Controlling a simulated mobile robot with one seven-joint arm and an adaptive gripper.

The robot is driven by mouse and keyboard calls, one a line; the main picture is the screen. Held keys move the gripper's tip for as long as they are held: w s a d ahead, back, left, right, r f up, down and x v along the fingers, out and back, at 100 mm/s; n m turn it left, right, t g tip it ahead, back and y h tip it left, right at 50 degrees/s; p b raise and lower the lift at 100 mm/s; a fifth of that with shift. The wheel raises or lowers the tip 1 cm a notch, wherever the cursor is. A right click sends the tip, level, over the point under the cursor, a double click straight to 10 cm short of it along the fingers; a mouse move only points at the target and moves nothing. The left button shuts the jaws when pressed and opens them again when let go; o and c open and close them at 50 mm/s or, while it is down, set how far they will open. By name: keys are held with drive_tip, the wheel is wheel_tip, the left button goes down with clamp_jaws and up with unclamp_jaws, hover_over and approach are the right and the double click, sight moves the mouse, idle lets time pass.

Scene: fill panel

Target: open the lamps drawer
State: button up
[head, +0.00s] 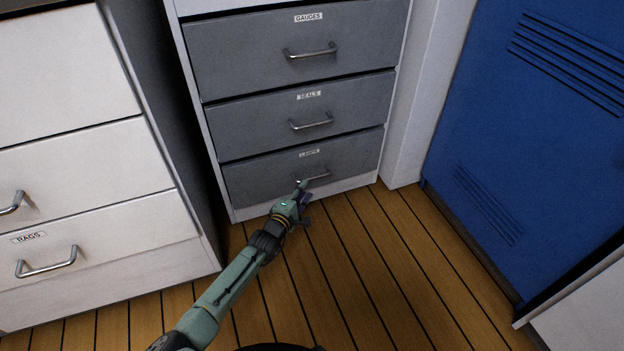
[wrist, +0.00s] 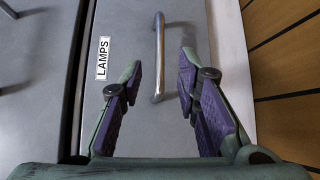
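The lamps drawer (head: 252,181) is the bottom drawer of the grey cabinet, and it looks closed. In the wrist view the lamps drawer front (wrist: 125,40) fills the middle, with a white label (wrist: 102,58) reading LAMPS. Its metal bar handle (wrist: 159,50) runs lengthwise between the fingers' lines, with its near end close to the fingertips. My gripper (head: 302,188) is at the handle in the head view. In the wrist view my gripper (wrist: 160,80) is open, one finger on each side of the handle, with visible gaps and no clear contact.
Above are the seals drawer (head: 270,120) and gauges drawer (head: 250,50), both closed. The wooden floor (head: 350,270) in front is clear.

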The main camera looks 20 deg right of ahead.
sight(314, 178)
drive_tip(key=shift+b+x, duration=1.15)
drive_tip(key=shift+x, duration=3.05)
drive_tip(key=shift+c, duration=0.5)
clamp_jaws()
